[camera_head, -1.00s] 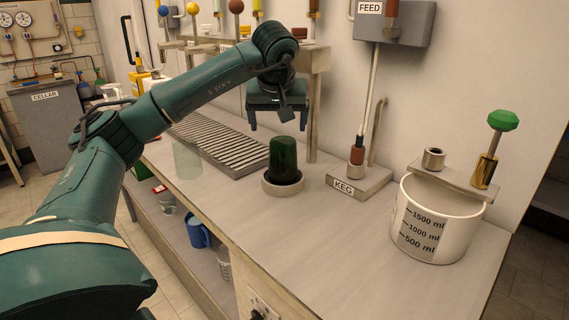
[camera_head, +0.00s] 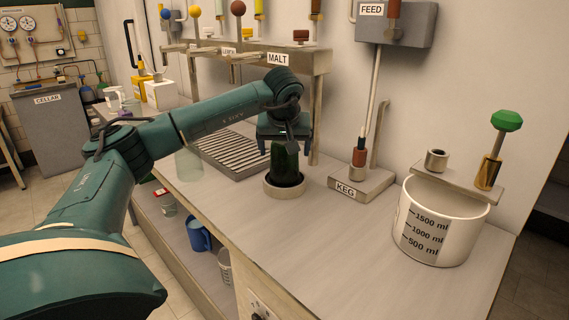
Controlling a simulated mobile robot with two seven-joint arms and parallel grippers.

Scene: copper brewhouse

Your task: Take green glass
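A dark green glass (camera_head: 283,165) stands upside down, its closed end up, in a round pale dish (camera_head: 284,190) on the counter. My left gripper (camera_head: 285,150) is low over the glass, pointing down. Its fingers appear spread on either side of the glass's upper part, and contact cannot be made out. A pale, see-through greenish glass (camera_head: 189,164) stands further left near the counter's front edge. My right gripper is not in view.
A slatted drip tray (camera_head: 236,156) and a tap rack labelled MALT (camera_head: 278,59) are behind. The KEG stand (camera_head: 362,188) and a white measuring tub (camera_head: 436,226) stand to the right. The counter's front middle (camera_head: 330,245) is clear.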

